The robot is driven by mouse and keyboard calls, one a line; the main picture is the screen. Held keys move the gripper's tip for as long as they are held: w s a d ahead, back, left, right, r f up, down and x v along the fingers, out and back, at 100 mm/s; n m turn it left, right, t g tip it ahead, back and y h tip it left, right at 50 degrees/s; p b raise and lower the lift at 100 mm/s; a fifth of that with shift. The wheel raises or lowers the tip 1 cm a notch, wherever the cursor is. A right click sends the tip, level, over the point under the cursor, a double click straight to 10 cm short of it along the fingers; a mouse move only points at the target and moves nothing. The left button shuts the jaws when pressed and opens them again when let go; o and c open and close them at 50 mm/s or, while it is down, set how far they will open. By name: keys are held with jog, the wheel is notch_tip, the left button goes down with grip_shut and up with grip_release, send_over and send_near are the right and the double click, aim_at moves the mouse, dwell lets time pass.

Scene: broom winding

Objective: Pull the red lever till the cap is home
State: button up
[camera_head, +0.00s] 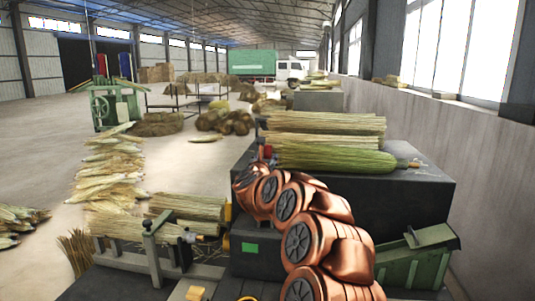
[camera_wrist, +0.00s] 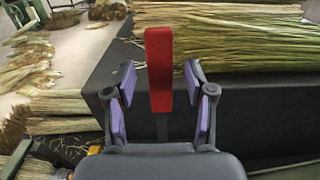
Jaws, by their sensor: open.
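The red lever (camera_wrist: 159,70) stands upright in the wrist view, a flat red bar on a thin dark stem. My gripper (camera_wrist: 158,82) is open, with one purple-padded finger to the left of the lever and one to the right. Gaps show on both sides, and neither pad appears to touch it. In the head view a small red patch (camera_head: 268,151) shows just past the end of my copper arm; it may be the lever. My gripper is mostly hidden behind the arm there. I cannot make out the cap in either view.
A dark block (camera_head: 420,195) bears bundles of straw (camera_head: 325,123) beyond the lever. A green bin (camera_head: 415,262) stands at the lower right beside the wall. A rack with straw (camera_head: 190,207) is at the left. Open floor (camera_head: 185,165) lies farther left.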

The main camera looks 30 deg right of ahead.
aim_at(267, 156)
jog(key=shift+p+x, duration=0.65)
jog(key=shift+x, duration=1)
grip_shut()
